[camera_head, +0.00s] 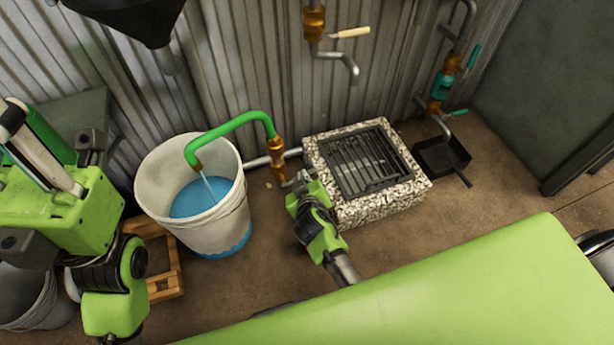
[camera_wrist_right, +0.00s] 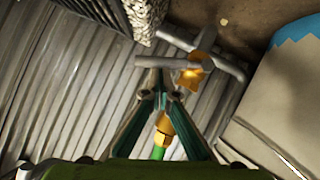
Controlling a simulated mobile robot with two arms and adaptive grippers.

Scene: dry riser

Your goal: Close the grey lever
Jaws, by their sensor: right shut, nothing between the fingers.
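The grey lever (camera_wrist_right: 155,61) sticks out sideways from a brass valve (camera_wrist_right: 190,77) in the right wrist view. In the head view the brass valve (camera_head: 278,158) sits under a green curved spout (camera_head: 232,122). A thin stream of water falls from the spout into a white bucket (camera_head: 225,222). My right gripper (camera_head: 298,182) is just in front of the valve and partly hides the lever. In the wrist view its fingertips (camera_wrist_right: 161,90) are shut and empty, close to the lever; contact cannot be told. My left arm shows at the left, but its gripper does not.
A speckled stone drain with a grate (camera_head: 405,190) stands right of the valve. A corrugated wall (camera_head: 250,70) rises behind. Other valves (camera_head: 314,22) and (camera_head: 440,85) hang on pipes there. A black pan (camera_head: 430,160) lies right, and a wooden frame (camera_head: 160,240) is by the bucket.

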